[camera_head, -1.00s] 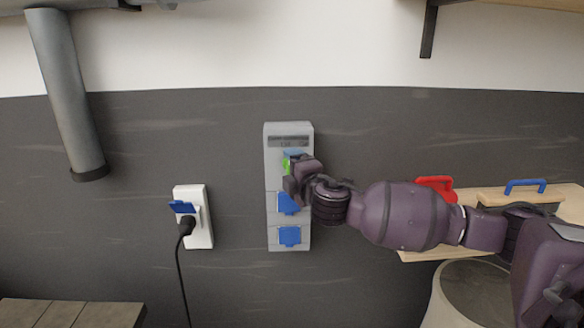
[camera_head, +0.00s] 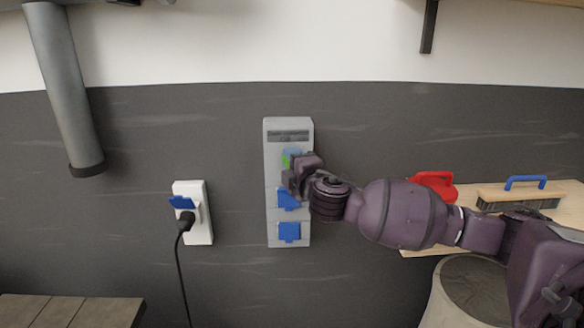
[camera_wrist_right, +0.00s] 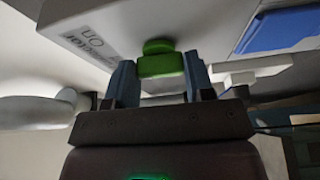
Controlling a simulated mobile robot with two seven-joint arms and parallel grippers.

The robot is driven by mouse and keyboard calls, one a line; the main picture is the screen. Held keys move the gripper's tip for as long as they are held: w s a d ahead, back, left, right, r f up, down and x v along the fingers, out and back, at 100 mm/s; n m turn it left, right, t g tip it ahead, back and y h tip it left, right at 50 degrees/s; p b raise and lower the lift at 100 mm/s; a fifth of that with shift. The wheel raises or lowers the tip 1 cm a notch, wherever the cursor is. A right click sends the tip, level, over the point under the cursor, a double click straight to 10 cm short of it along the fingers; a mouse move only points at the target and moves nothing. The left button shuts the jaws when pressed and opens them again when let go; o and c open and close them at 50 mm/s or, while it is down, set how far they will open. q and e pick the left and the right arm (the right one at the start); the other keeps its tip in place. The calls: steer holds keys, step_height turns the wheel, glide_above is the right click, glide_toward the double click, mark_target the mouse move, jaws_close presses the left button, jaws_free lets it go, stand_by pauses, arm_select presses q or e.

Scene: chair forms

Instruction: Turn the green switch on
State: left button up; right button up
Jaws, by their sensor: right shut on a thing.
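The green switch (camera_head: 286,160) is on the upper part of a grey wall box (camera_head: 273,137). It is mostly hidden behind my right gripper (camera_head: 291,178) in the head view. In the right wrist view the green switch (camera_wrist_right: 161,65) sits between my two blue-grey fingers, and the gripper is shut on it. Printed lettering including "On" shows on the box face beside the switch. My left gripper is not in view.
Two blue socket covers (camera_head: 289,232) are below on the box. A white outlet (camera_head: 199,225) with a black plug is to the left. A grey pipe (camera_head: 66,100) hangs at far left. A red object (camera_head: 436,183) and a blue-handled brush (camera_head: 524,193) lie on a wooden surface at right.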

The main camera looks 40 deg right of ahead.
arm_select(q)
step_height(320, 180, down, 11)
steer(key=b, duration=1.1)
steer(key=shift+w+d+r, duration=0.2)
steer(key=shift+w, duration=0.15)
arm_select(e)
steer(key=shift+w+a+f+m+t+h, duration=0.15)
steer(key=shift+m+h, duration=1.35)
steer(key=shift+m, duration=2.15)
steer(key=shift+a+f+m+t+h, duration=0.15)
steer(key=shift+m+h, duration=1.35)
steer(key=shift+m, duration=2.2)
steer(key=shift+w+f+m+t+h, duration=0.15)
steer(key=shift+m+h, duration=1.35)
steer(key=shift+m, duration=2.15)
steer(key=shift+s, duration=0.1)
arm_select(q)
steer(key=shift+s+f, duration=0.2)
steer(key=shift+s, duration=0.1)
arm_select(e)
steer(key=shift+r, duration=0.1)
steer(key=o, duration=0.9)
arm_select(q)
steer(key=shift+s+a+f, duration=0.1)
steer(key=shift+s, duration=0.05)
